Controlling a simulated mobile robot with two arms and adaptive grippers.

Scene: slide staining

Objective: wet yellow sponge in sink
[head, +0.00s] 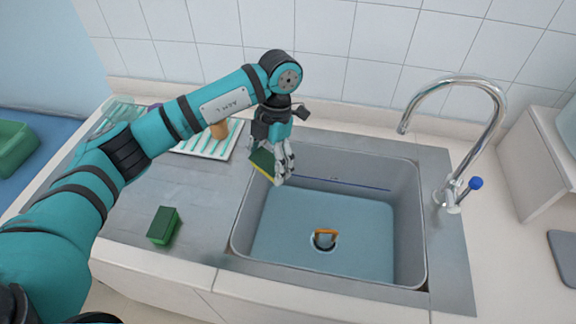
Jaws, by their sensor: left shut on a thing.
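My left gripper (280,163) is shut on the yellow sponge (262,165), which has a dark green side. It holds the sponge tilted at the upper left rim of the sink (404,230), above the water. The gripper fingers hide part of the sponge. My right gripper is not in view.
A green sponge (163,226) lies on the steel drainboard (205,205) at left. Behind my left arm is a white and teal striped rack (212,147) with a tan item (219,129). A green bin (14,147) is at far left. The counter front is clear.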

